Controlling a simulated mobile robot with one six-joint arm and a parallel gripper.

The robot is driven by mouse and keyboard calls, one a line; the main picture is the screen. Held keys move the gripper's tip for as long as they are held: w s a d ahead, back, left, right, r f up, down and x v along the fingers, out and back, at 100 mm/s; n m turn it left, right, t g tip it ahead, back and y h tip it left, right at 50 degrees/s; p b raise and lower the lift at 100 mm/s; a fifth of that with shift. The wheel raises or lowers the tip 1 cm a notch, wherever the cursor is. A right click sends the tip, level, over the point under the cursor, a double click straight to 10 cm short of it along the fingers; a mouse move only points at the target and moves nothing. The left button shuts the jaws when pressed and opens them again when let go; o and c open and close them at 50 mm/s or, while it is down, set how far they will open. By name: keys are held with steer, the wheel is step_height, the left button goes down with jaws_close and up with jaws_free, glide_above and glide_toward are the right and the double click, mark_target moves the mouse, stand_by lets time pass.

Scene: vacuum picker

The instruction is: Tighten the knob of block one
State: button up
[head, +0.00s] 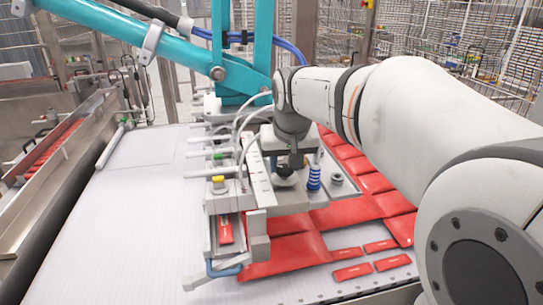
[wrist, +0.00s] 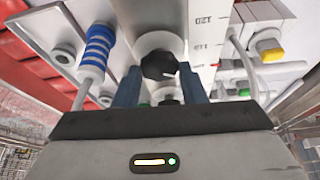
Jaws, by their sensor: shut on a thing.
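In the wrist view a black lobed knob (wrist: 158,65) sits on a round metal block (wrist: 160,43) beside a white scale plate (wrist: 204,40) with printed numbers. My gripper (wrist: 160,75) has its two blue-grey fingers on either side of this knob and is shut on it. The contact faces are hard to see. In the head view my gripper (head: 287,164) points down onto the picker head, mostly hidden by my wrist. No label tells which block this is.
A blue spring post (wrist: 97,47) stands close left of the knob, and a yellow-capped fitting (wrist: 269,49) is to the right. In the head view, red packets (head: 290,255) lie under and beside the picker. A teal arm (head: 165,45) rises behind. The white belt (head: 145,220) at left is clear.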

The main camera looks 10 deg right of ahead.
steer(key=m, duration=0.2)
steer(key=m+h+b, duration=0.1)
steer(key=m, duration=0.1)
steer(key=m+g+h+b, duration=0.1)
steer(key=m, duration=0.1)
steer(key=shift+w+a+f, duration=0.1)
steer(key=shift+w+a, duration=0.05)
steer(key=shift+a, duration=0.15)
steer(key=m, duration=0.3)
steer(key=m+g+h+b, duration=0.1)
steer(key=m, duration=0.1)
steer(key=shift+w+a+m+g+h, duration=0.1)
steer(key=shift+m+g+h, duration=0.2)
steer(key=shift+m, duration=0.1)
steer(key=o, duration=1)
steer(key=v, duration=0.8)
